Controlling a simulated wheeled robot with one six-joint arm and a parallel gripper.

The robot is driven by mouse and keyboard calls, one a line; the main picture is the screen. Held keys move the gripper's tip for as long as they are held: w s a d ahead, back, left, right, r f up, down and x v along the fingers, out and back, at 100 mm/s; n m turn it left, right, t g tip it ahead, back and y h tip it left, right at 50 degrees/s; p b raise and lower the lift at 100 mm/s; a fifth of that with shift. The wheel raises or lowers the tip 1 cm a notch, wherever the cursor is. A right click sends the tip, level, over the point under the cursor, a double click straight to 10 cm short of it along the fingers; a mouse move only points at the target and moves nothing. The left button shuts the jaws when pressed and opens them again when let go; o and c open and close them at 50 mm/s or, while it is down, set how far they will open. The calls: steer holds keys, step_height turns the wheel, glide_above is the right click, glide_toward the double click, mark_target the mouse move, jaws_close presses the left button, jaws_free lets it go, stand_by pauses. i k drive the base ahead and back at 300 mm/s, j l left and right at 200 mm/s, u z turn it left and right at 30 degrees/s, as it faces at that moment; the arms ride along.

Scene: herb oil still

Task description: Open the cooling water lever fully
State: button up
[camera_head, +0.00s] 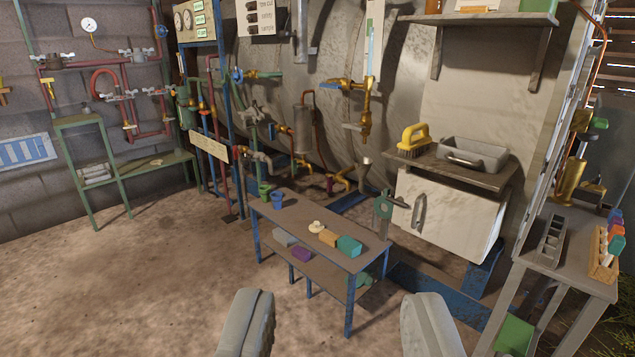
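My gripper (337,322) is open and empty at the bottom of the view, its two grey fingers wide apart over the floor. It is well away from the pipes and touches nothing. Several valves show, and I cannot tell which one is the cooling water lever. A blue-handled valve (237,75) sits on a green pipe in front of the big metal tank (400,70). A small yellow lever (48,88) hangs on the red piping at the left wall. Lever positions are too small to read.
A low blue-legged table (290,215) with small blocks and cups stands ahead. A white cabinet (450,220) and shelf with a yellow brush (413,139) and grey tray (472,153) are behind it. A side table (570,270) stands right. Floor at left (120,270) is clear.

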mark_target(273, 131)
steer(key=i+l+u, duration=0.3)
steer(key=i, duration=0.4)
steer(key=i+l+u, duration=0.25)
steer(key=i+l, duration=0.3)
steer(key=i+j, duration=0.15)
steer(key=i, duration=0.3)
steer(key=i+j, duration=0.2)
steer(key=i, duration=0.25)
steer(key=i+j, duration=0.2)
steer(key=i, duration=0.3)
steer(key=i+j+z, duration=0.1)
steer(key=i, duration=0.35)
steer(key=i+j, duration=0.25)
steer(key=i, duration=0.2)
